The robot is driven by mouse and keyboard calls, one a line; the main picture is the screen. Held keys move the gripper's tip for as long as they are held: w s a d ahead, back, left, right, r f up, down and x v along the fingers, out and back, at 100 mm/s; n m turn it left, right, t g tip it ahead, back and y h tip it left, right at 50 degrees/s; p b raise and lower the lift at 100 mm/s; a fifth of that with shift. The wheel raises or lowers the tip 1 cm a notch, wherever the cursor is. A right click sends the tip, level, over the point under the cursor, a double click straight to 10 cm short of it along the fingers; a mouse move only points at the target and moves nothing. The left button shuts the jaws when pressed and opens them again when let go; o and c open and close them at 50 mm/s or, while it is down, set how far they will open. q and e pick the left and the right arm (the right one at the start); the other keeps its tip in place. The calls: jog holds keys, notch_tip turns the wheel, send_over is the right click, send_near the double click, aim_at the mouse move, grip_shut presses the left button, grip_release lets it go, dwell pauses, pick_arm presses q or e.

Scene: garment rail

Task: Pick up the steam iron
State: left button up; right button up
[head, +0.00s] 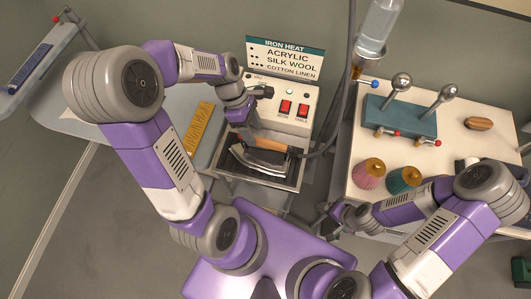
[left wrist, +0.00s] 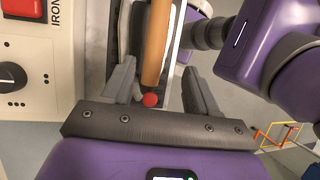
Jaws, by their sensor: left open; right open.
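The steam iron (head: 258,162) rests in a metal tray below the control box; its wooden handle (head: 268,144) is partly covered by my left gripper. My left gripper (head: 252,134) is open at the handle's left end. In the left wrist view, the wooden handle (left wrist: 156,40) and a red button (left wrist: 150,100) at its end appear between the two open fingers (left wrist: 162,88). I cannot tell whether a finger touches the handle. My right gripper (head: 338,212) is open and empty, low beside the right table's left edge.
The control box (head: 295,105) with red switches stands just behind the iron. A dark hose (head: 330,130) runs down from above to its right. The ironing board (head: 180,115) is at left. The right table (head: 450,125) holds a teal stand (head: 400,115) and thread spools (head: 368,173).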

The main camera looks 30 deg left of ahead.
aim_at(261, 139)
pick_arm(q)
jog(key=shift+w+f, duration=0.25)
jog(key=shift+f, duration=0.35)
jog(key=shift+d+f+b, duration=0.15)
jog(key=shift+f+b, duration=0.1)
jog(key=shift+b, duration=0.05)
jog(key=x, duration=0.3)
jog(key=b+x, duration=0.1)
jog(key=x, duration=0.3)
jog(key=shift+w+d+r, duration=0.15)
jog(key=shift+d+r, duration=0.05)
jog(key=shift+d, duration=0.15)
grip_shut()
jog(key=shift+r, duration=0.1)
